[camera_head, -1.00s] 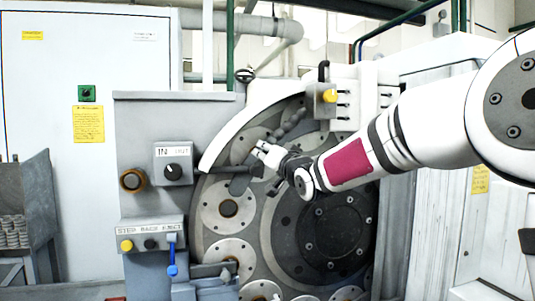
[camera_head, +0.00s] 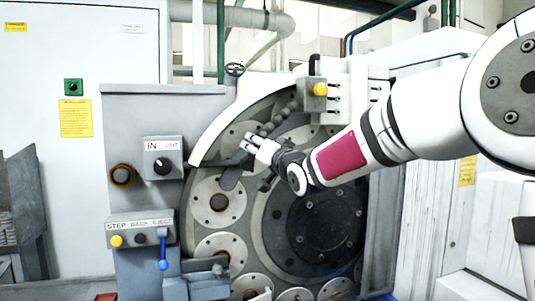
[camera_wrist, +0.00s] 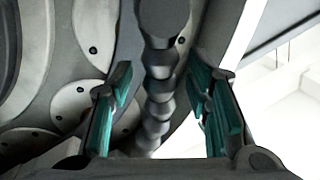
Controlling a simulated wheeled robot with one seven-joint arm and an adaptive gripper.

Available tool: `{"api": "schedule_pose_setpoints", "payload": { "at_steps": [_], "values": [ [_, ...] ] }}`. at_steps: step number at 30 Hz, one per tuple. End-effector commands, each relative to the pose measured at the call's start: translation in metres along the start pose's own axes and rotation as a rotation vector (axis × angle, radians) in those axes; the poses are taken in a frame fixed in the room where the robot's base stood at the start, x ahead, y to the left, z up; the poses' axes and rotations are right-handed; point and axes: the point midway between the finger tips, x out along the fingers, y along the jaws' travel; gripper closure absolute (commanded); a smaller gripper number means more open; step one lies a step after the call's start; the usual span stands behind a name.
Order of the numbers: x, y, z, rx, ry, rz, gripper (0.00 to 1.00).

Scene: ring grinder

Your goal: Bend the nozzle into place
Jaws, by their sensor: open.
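The nozzle (camera_head: 276,122) is a dark grey segmented hose. In the head view it curves down and left from the white block at the top of the grinder's round face. My gripper (camera_head: 254,150) is at its lower part and hides some of it. In the wrist view the nozzle (camera_wrist: 160,85) runs between the two teal-padded fingers of my gripper (camera_wrist: 162,105). The fingers are open, with a visible gap on each side of the hose. A dark paddle-like piece (camera_head: 231,178) shows just below left of my gripper; I cannot tell whether it belongs to the nozzle.
The grinder face carries several round discs (camera_head: 218,203). A white curved guard (camera_head: 218,128) arches over it. A control box with a black knob (camera_head: 162,166) and a panel with a blue lever (camera_head: 163,250) stand left. A yellow knob (camera_head: 320,89) sits above my gripper.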

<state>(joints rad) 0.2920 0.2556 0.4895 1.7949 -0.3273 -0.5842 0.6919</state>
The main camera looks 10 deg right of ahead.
Motion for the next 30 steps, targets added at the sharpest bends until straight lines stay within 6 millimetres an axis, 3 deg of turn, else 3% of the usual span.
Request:
{"api": "schedule_pose_setpoints", "payload": {
  "at_steps": [9, 15, 21, 30],
  "values": [
    [-0.062, 0.000, -0.001, -0.004, 0.001, 0.001, 0.55],
    [-0.094, 0.000, 0.000, -0.003, 0.001, 0.001, 0.55],
    [-0.107, 0.000, 0.001, 0.000, -0.001, 0.000, 0.55],
    [-0.108, 0.000, 0.001, 0.000, -0.001, 0.000, 0.55]
  ]
}}
